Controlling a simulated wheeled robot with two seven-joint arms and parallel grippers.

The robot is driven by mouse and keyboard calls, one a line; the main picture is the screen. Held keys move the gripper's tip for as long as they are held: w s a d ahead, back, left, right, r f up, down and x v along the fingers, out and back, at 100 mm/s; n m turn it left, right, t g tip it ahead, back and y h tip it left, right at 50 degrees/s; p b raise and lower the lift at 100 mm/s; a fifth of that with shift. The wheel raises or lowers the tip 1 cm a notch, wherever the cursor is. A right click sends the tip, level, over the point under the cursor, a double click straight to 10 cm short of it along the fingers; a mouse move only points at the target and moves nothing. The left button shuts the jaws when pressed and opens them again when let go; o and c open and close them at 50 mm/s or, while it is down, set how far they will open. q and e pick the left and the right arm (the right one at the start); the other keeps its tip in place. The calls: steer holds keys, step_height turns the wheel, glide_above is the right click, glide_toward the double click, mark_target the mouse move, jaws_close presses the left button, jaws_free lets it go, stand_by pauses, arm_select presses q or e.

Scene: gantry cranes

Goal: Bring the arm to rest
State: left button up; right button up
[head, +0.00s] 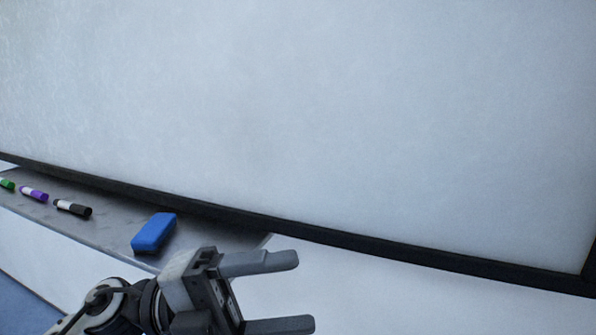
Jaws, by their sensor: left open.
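My left gripper (300,292) is at the bottom middle of the head view, its arm coming in from the lower left. Its two grey fingers are spread apart and point right, with nothing between them. It is in front of the right end of the tray and below the whiteboard's lower frame. My right gripper is not in the view.
A large blank whiteboard (330,120) with a black frame (420,258) fills most of the view. A grey tray (110,210) below it holds a blue eraser (154,233), a black marker (72,208), a purple marker (34,193) and a green marker (7,184). White surface right of the tray is bare.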

arm_select(q)
steer(key=w+a+f+n+t+y, duration=0.35)
steer(key=f+n+t+y, duration=0.2)
steer(key=n+t, duration=0.6)
steer(key=w+a+f+n+t+y, duration=0.4)
steer(key=f+n+t, duration=0.35)
steer(key=n, duration=0.75)
steer(key=s+a+f+n+g+y, duration=0.2)
steer(key=s+f, duration=0.4)
steer(key=f, duration=0.4)
steer(key=s+a+f+n+g+y+p, duration=0.1)
steer(key=s+f+n+g+y, duration=0.4)
steer(key=f, duration=0.5)
steer(key=shift+s+a+n, duration=0.35)
steer(key=shift+s+a, duration=0.3)
steer(key=shift+s, duration=0.3)
